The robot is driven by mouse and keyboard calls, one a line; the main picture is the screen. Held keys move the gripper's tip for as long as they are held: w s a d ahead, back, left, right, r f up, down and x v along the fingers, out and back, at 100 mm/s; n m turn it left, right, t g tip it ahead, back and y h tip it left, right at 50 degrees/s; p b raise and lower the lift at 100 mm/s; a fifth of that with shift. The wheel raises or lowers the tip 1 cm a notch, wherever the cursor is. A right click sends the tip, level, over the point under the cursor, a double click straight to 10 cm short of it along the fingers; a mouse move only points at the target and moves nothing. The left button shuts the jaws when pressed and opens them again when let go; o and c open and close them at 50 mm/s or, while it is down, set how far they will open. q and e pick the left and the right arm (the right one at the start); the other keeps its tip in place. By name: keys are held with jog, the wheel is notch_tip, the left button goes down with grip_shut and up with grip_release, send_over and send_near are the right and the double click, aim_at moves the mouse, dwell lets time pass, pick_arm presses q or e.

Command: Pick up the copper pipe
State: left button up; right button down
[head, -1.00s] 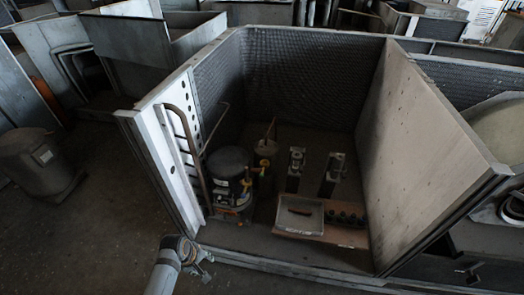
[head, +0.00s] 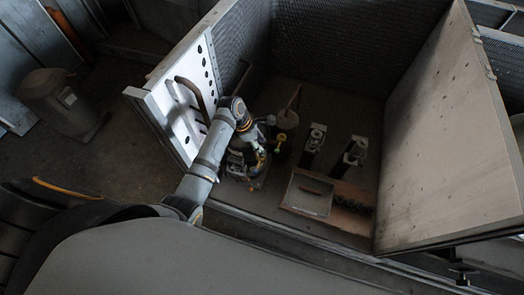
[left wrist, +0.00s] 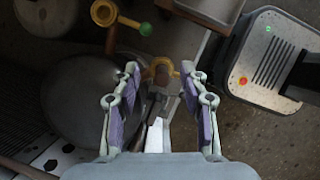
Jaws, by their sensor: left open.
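My left gripper (head: 260,158) is inside the open-topped housing (head: 448,120), low over the dark compressor and its yellow fittings. In the left wrist view its two purple-padded fingers (left wrist: 160,100) are open and apart. A copper-brown, rounded pipe end (left wrist: 161,68) with a yellow fitting shows between and just beyond the fingertips; contact cannot be told. A thin brown pipe (head: 293,98) stands further back. Which is the task's pipe is unclear. My right gripper is not seen.
The dark compressor dome (left wrist: 75,100) is beside the fingers in the left wrist view. A yellow fitting with a green knob (left wrist: 146,29) is near. A shallow tray (head: 308,196) and two upright metal parts (head: 314,140) stand to the right. Housing walls surround the work.

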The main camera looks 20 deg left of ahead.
pick_arm(q)
jog(key=b+x, duration=0.1)
jog(key=x, duration=0.4)
jog(key=shift+s+f, duration=0.1)
jog(key=shift+s, duration=0.1)
grip_shut()
